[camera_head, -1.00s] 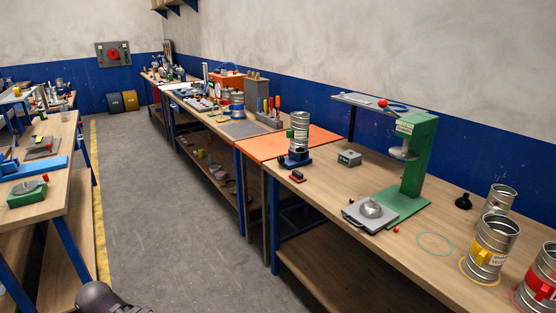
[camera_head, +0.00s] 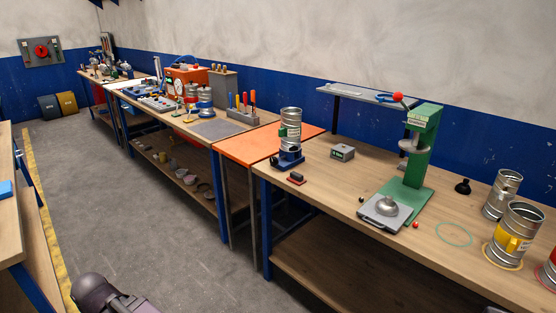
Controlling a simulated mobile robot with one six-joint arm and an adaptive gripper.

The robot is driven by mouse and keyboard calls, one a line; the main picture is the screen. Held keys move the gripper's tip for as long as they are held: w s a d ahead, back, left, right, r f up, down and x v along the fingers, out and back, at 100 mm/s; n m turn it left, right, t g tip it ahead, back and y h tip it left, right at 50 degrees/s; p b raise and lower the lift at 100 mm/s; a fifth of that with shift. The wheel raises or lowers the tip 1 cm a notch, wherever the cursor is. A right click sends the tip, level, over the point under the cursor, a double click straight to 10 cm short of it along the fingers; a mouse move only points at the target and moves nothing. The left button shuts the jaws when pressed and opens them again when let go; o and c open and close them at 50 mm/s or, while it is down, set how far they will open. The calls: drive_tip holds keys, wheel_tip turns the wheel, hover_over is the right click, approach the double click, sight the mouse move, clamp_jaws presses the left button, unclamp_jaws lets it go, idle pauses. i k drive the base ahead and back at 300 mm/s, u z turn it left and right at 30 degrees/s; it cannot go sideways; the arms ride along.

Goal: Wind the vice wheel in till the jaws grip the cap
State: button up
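No vice wheel or pair of jaws can be made out clearly at this distance. A small blue fixture (camera_head: 287,161) on the near bench holds an upright spiral duct piece (camera_head: 291,130) with a green part at its side. Farther right, a silver domed piece, possibly the cap (camera_head: 387,207), sits on a flat grey plate (camera_head: 374,218). The plate lies by the foot of a green C-shaped press (camera_head: 421,150). I cannot tell which of these is the vice. A dark rounded part of my arm shows at the lower left, away from the bench. My gripper's fingers are not visible.
Duct pieces (camera_head: 514,235) stand at the right. A second bench (camera_head: 12,225) is at the left edge. The grey floor (camera_head: 130,215) between them is clear.

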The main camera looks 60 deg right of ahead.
sight(273, 161)
drive_tip(key=z, duration=0.4)
drive_tip(key=i, duration=0.6)
drive_tip(key=z, duration=0.95)
drive_tip(key=i, duration=0.7)
drive_tip(key=z, duration=0.35)
